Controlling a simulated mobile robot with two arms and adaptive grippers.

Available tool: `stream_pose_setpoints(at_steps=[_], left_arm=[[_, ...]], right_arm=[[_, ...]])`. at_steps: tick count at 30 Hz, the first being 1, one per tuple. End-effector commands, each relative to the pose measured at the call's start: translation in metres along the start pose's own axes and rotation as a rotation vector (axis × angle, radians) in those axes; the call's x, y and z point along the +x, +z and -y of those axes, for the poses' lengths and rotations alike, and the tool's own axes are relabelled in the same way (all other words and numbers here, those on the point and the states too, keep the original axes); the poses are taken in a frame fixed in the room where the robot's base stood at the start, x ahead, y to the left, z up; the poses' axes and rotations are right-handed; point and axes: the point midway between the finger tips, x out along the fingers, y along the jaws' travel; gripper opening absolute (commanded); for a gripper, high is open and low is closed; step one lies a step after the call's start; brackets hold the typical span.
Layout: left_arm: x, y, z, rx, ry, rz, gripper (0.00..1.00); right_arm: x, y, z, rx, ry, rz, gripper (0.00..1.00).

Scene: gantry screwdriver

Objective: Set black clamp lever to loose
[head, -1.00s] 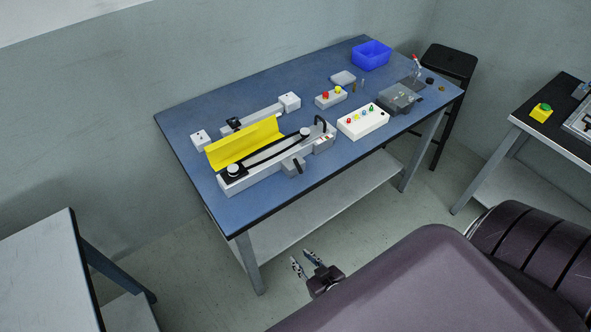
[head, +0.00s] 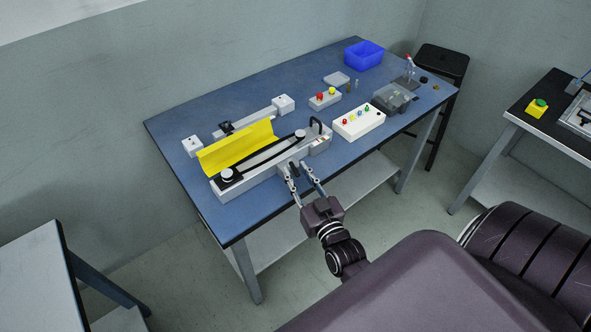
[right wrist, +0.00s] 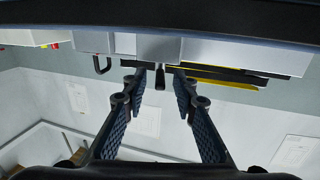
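The black clamp lever (head: 294,171) is on the front of the grey fixture (head: 232,190) at the table's near edge. It also shows in the right wrist view as a short dark bar (right wrist: 159,77) against the fixture's pale housing. My right gripper (head: 297,172) is open, with its fingertips at the fixture's front, one on each side of the lever. In the right wrist view a gap shows between the lever and both fingers. The lever's pivot is partly hidden in the head view. My left gripper is not in view.
A yellow guard (head: 235,147) stands open along the fixture, and a black loop handle (head: 317,124) rises at its right end. A white button box (head: 359,122) sits to the right. A blue bin (head: 364,55) is at the back. The floor before the table is free.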

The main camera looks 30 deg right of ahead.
Motion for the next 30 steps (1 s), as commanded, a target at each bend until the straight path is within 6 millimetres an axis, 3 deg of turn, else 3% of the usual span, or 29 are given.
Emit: stream_pose_setpoints(at_steps=[4,12,20,30], left_arm=[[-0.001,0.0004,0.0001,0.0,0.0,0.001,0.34],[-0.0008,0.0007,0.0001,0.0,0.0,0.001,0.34],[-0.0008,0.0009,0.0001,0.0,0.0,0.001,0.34],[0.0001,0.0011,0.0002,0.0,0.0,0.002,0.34]], right_arm=[[0.0108,0.0,-0.0003,-0.001,0.0,0.0,0.26],[0.0126,0.0004,-0.0001,-0.001,0.0,0.001,0.26],[0.0124,0.0004,0.0,-0.001,-0.001,0.001,0.0],[0.0128,0.0002,-0.0014,-0.005,-0.026,-0.002,0.0]])
